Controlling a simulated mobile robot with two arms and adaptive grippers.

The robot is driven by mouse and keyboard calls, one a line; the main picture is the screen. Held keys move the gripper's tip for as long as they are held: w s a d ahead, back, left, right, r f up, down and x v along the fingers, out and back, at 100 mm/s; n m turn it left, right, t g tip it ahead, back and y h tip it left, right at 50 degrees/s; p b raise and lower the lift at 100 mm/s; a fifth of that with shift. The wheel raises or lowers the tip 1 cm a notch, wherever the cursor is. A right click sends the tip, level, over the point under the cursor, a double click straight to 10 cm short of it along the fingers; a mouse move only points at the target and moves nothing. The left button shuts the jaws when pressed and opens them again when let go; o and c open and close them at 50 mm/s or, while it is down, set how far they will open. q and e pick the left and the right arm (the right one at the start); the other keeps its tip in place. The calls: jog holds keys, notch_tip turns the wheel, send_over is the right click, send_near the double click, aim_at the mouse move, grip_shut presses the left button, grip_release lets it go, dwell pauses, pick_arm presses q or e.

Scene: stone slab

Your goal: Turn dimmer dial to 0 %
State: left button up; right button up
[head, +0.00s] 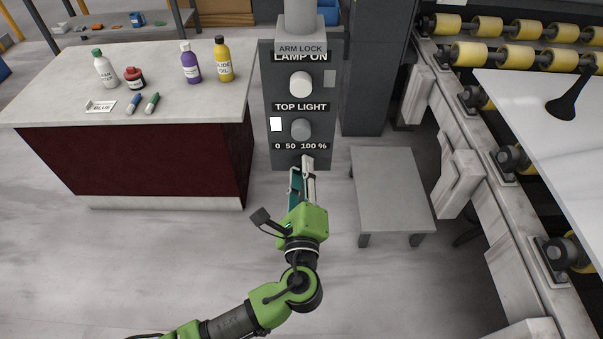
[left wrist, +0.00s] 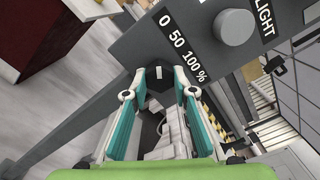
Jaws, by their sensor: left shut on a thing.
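The dimmer dial (left wrist: 157,88) is a dark knob below the "0 50 100 %" scale (head: 300,146) on the grey panel (head: 270,95). In the left wrist view a small white mark shows on it, toward the 0 end of the scale; the exact reading cannot be told. The scale also shows in the left wrist view (left wrist: 184,48). My left gripper (head: 303,166) is shut on the dial, its two fingers on either side of it. In the head view the gripper hides the dial. My right gripper is in neither view.
Above the scale are a grey "TOP LIGHT" knob (head: 300,129) and a white "LAMP ON" knob (head: 301,83). A bench (head: 60,100) with several bottles stands left. A low grey stand (head: 392,190) and a roller conveyor (head: 480,150) are right.

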pick_arm(q)
jog(key=shift+n, duration=0.4)
jog(key=o, duration=1.1)
jog(key=s, duration=1.2)
jog(key=shift+f, duration=0.1)
